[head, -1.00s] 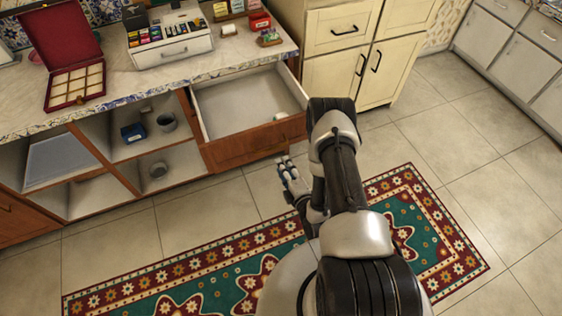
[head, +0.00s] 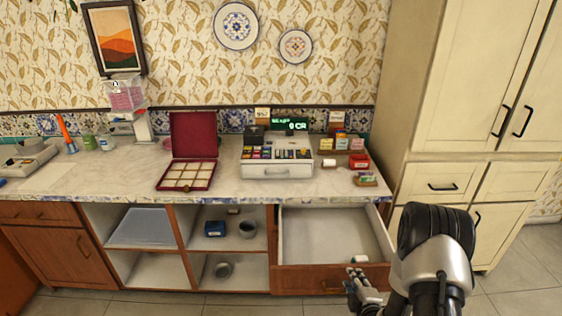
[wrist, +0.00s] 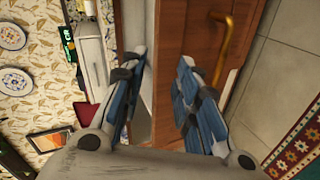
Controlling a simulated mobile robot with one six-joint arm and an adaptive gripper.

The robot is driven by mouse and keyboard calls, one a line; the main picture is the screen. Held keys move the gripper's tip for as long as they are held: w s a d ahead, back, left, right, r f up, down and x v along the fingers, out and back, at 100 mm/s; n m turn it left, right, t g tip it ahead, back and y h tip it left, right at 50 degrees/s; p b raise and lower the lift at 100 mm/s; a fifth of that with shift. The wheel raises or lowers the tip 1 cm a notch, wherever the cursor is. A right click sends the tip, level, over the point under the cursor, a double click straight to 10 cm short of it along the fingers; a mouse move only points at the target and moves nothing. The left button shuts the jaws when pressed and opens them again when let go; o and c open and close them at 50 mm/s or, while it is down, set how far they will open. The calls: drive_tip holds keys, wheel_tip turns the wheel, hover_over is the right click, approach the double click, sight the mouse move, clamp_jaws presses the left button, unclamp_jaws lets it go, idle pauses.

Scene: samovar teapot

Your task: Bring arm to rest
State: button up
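In the head view my gripper (head: 362,282) is at the lower right, in front of the open wooden drawer (head: 300,282). My arm is bent, with its large black and silver joint right of the drawer. The drawer's brass handle (wrist: 226,45) shows beyond the fingers in the wrist view. I cannot tell how far the fingers are from the drawer front.
Cream cabinets (head: 440,180) stand at the right. Open shelves (head: 215,255) lie left of the drawer.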

drive_tip(key=s+a+r+m+g+h, duration=0.15)
drive_tip(key=r+m, duration=0.25)
drive_tip(key=r, duration=0.7)
drive_tip(key=s+a+r+m+g, duration=0.1)
drive_tip(key=s+r+m+g, duration=0.15)
drive_tip(key=r, duration=0.95)
drive_tip(key=s+a+r+m+g, duration=0.1)
drive_tip(key=s+a+r+m, duration=0.1)
drive_tip(key=s, duration=0.7)
drive_tip(key=s+a+r+m+g+y, duration=0.1)
drive_tip(key=s+r+m, duration=0.3)
drive_tip(key=s, duration=0.5)
drive_tip(key=s+a+r+m+g, duration=0.2)
drive_tip(key=s+a+r+m, duration=0.1)
drive_tip(key=s, duration=0.7)
drive_tip(key=shift+a+r+g, duration=0.3)
drive_tip(key=shift+r+g, duration=0.1)
drive_tip(key=shift+r, duration=0.3)
